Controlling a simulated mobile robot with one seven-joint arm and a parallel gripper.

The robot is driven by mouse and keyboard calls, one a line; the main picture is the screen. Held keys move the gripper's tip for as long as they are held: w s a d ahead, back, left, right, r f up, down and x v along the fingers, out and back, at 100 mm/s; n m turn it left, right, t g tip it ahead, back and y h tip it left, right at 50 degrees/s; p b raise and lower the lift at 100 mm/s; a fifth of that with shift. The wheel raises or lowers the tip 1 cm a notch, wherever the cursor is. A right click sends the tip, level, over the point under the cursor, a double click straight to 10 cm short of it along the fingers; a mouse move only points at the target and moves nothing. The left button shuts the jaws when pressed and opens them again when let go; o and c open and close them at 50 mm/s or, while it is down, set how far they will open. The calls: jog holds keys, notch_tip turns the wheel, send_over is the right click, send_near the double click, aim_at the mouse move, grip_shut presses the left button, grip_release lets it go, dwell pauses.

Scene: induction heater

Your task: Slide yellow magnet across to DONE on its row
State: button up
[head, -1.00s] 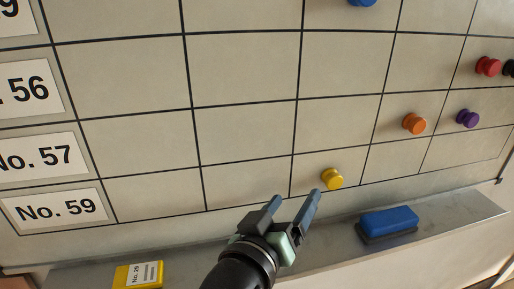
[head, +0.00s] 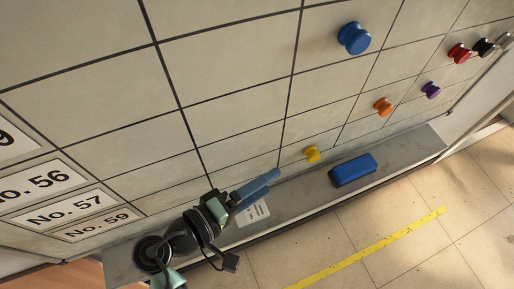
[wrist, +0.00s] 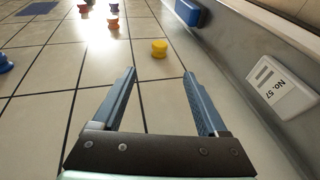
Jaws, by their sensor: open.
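The yellow magnet (head: 312,154) sits on the whiteboard (head: 235,60), in the bottom row just above the tray. That row lines up with the label No. 59 (head: 97,228). My gripper (head: 277,176) is low at the board, left of the magnet, with its fingers pointing toward it. In the wrist view my gripper (wrist: 159,74) is open and empty. The yellow magnet (wrist: 159,48) shows there beyond the fingertips, roughly centred between them and apart from both. No DONE heading is in view.
The grey tray (head: 290,203) runs below the row, holding a blue eraser (head: 353,170) and a white card (head: 253,213). Orange (head: 383,106), purple (head: 430,90), red (head: 459,53), black (head: 484,47) and blue (head: 354,38) magnets sit higher up. Cells around the yellow magnet are bare.

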aim_at(308, 159)
jog(key=shift+s+d, duration=0.1)
jog(key=p+x, duration=0.3)
jog(key=x, duration=0.9)
jog(key=shift+w+d, duration=0.25)
jog(key=shift+d, duration=0.1)
grip_shut()
jog(key=shift+w+d+r+b, duration=0.25)
jog(key=shift+w+d, duration=0.65)
jog(key=shift+d, duration=1.5)
jog(key=shift+w+d+b, duration=0.5)
jog(key=shift+w+d, duration=0.45)
jog(key=shift+d, duration=1.45)
jog(key=shift+w+d+r+b, duration=0.25)
jog(key=shift+w+d, duration=0.65)
jog(key=shift+d, duration=1.5)
jog(key=shift+f+b, duration=0.15)
jog(key=shift+b, duration=0.15)
